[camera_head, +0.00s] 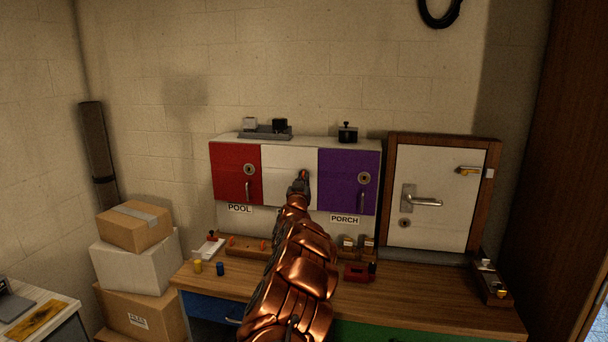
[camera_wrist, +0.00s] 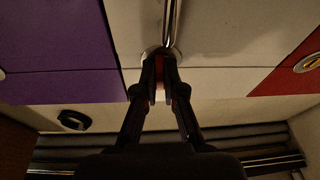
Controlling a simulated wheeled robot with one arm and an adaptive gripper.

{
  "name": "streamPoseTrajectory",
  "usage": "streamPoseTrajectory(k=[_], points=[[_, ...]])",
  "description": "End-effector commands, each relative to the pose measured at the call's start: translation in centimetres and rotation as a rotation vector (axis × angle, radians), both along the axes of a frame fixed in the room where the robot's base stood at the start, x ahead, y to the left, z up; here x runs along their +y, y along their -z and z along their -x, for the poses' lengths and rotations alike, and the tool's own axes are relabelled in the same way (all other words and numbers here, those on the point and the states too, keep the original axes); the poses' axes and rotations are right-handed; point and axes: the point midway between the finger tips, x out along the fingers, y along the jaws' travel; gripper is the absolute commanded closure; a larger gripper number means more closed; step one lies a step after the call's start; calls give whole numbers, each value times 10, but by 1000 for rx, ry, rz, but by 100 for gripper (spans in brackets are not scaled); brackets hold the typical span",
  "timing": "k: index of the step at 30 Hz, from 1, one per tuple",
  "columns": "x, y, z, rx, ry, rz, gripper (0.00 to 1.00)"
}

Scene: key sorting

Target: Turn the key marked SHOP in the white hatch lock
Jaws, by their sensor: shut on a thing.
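The white hatch (camera_head: 278,160) is shut, between a red hatch (camera_head: 236,172) and a purple hatch (camera_head: 347,182). My gripper (camera_head: 303,177) is at its front, over the lock. In the wrist view my gripper (camera_wrist: 160,65) is shut on a small reddish key (camera_wrist: 160,92), mostly hidden between the fingers. The fingertips meet the round lock plate (camera_wrist: 147,54) of the white hatch. I cannot see how deep the key sits or its turn angle, and no marking on it is legible. The hatch's metal handle (camera_wrist: 172,22) runs close beside the fingertips.
A white door with a lever handle (camera_head: 425,201) stands right of the cabinet. On the bench (camera_head: 410,300) are a red block (camera_head: 358,272), a yellow cylinder (camera_head: 197,266) and a blue cylinder (camera_head: 220,268). Boxes (camera_head: 136,226) are stacked at left.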

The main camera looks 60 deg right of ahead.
Motion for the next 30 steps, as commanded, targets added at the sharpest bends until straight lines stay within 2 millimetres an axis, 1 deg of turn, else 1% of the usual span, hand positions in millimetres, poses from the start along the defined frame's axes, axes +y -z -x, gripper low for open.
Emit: streamPoseTrajectory(k=[14, 15, 23, 24, 30], points=[[-2, 0, 1, -3, 2, -1, 100], [-2, 0, 1, -3, 2, -1, 91], [-2, 0, 0, -3, 0, -1, 64], [-2, 0, 0, -3, 0, -1, 63], [-1, 0, 0, -3, 0, -1, 63]])
